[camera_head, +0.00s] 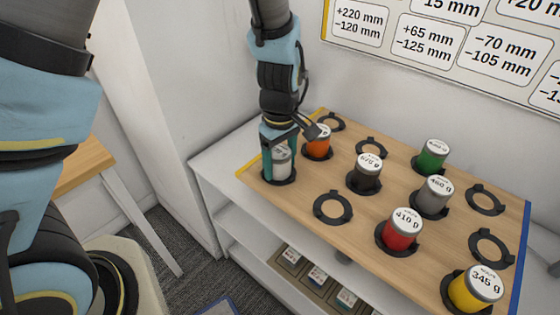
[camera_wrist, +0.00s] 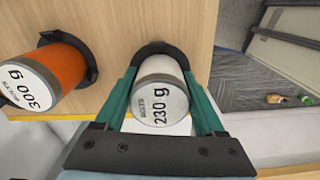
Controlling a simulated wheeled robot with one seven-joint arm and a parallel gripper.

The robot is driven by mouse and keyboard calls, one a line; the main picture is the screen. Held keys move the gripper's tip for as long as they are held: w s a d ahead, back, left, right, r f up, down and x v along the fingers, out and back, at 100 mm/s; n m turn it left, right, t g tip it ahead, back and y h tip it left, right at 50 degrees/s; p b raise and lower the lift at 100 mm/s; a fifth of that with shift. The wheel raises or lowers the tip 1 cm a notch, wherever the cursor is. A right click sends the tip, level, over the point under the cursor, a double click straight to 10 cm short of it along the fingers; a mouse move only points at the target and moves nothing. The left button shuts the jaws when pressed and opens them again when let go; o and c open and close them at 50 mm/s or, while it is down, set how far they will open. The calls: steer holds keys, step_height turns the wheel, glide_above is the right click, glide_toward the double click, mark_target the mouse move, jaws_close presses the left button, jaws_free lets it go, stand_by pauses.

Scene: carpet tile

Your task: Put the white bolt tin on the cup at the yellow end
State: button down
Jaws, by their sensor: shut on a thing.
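The white bolt tin (camera_head: 282,160) is upright at the black cup (camera_head: 279,179) in the front corner of the wooden board, beside the yellow edge strip. Its lid reads 230 g in the wrist view (camera_wrist: 160,104). My gripper (camera_head: 279,158) is shut on the tin, with one green finger on each side. In the wrist view the cup (camera_wrist: 157,48) curves around the tin's far side. The tin's base is hidden there, so I cannot tell whether it rests fully in the cup.
The orange tin (camera_head: 318,146) stands close behind in its own cup. Black (camera_head: 367,170), red (camera_head: 402,230), grey (camera_head: 435,195), green (camera_head: 433,155) and yellow (camera_head: 475,288) tins stand farther right. Empty cups include one at the back left (camera_head: 331,130) and one at the front (camera_head: 333,221).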

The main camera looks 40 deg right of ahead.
jaws_free()
steer(key=shift+a+f, duration=0.1)
